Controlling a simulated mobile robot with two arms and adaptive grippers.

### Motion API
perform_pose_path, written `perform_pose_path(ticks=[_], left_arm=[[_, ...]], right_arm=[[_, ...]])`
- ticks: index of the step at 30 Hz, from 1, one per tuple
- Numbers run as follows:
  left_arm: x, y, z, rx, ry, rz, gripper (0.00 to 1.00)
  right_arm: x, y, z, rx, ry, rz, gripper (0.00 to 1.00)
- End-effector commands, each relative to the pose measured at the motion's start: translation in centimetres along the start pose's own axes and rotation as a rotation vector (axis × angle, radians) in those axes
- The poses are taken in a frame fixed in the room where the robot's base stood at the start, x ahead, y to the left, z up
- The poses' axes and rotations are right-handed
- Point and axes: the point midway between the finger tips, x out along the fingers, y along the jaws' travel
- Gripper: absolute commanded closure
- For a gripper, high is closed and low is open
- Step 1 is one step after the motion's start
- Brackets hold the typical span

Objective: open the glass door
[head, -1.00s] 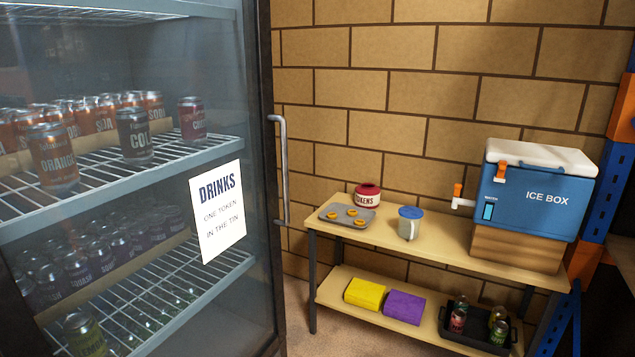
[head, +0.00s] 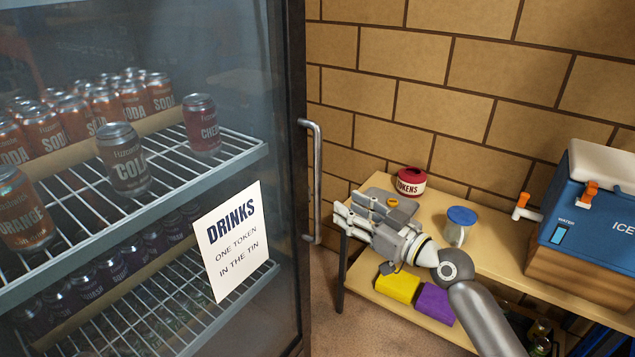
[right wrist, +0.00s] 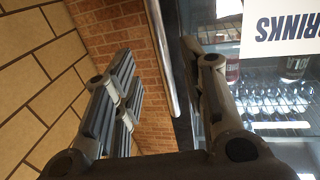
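The glass door (head: 160,230) of the drinks fridge fills the left of the head view and is shut. Its upright grey metal handle (head: 317,180) is on the door's right edge. My right gripper (head: 350,208) is open and empty, to the right of the handle's lower part and apart from it. In the right wrist view, the handle (right wrist: 161,55) shows as a long bar beyond the gap between the two spread fingers (right wrist: 163,85). My left gripper is in neither current view.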

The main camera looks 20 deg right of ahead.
Motion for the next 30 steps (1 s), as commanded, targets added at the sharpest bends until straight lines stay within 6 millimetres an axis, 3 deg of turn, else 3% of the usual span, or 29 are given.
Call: perform_pose_path(ticks=[8, 18, 30], left_arm=[[-1.9, -0.2, 1.2, 0.002, -0.021, -0.002, 0.60], [-3.5, -0.4, -0.9, 0.002, 0.010, -0.004, 0.60], [-3.7, -0.4, -0.5, 0.001, 0.002, -0.004, 0.60]], right_arm=[[3.9, -0.1, -0.8, 0.003, 0.008, -0.003, 0.61], [9.2, -0.1, -0.5, 0.001, 0.004, -0.003, 0.61], [10.6, -0.1, -0.2, -0.001, 0.003, -0.002, 0.61]])
